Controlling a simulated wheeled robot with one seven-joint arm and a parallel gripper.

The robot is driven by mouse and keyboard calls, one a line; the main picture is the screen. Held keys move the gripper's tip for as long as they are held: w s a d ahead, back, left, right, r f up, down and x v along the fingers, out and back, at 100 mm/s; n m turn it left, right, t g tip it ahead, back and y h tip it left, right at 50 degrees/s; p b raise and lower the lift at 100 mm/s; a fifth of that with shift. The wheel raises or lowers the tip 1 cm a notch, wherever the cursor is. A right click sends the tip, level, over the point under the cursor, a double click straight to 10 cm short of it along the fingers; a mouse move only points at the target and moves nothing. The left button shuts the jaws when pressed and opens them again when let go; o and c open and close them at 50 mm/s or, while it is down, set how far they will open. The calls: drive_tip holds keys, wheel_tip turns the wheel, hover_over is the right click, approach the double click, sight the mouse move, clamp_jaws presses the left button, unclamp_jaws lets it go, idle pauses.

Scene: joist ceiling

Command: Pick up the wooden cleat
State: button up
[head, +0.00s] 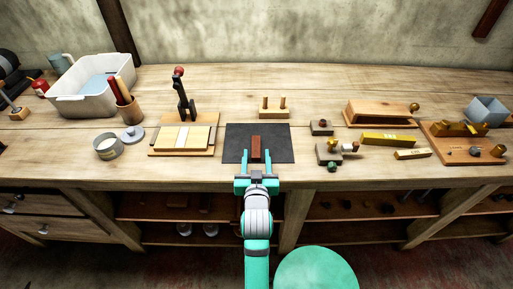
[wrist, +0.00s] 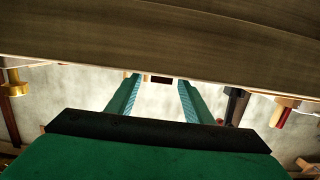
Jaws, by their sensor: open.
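The wooden cleat, a small reddish-brown block (head: 256,144), lies on a dark mat (head: 282,143) at the middle of the bench, its long side pointing away from me. My gripper (head: 256,155) is open and empty, low at the bench's front side. In the head view its two teal fingers appear on either side of the cleat's near part, apart from it. In the wrist view the picture is upside down, and a dark reddish block (wrist: 162,79), likely the cleat's end, shows between the fingertips (wrist: 159,80). I cannot tell whether the tips reach past it.
Left of the mat stands a board with a black toggle clamp (head: 183,100). A two-peg wooden block (head: 274,108) is behind the mat. Right of it are small fixtures (head: 328,153) and a yellow bar (head: 388,139). A white bin (head: 92,88) is far left.

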sight(256, 150)
drive_tip(key=shift+w+f, duration=0.2)
drive_tip(key=shift+w, duration=1.15)
drive_tip(key=shift+w+f, duration=0.15)
drive_tip(key=shift+w, duration=1.2)
drive_tip(key=c, duration=1.1)
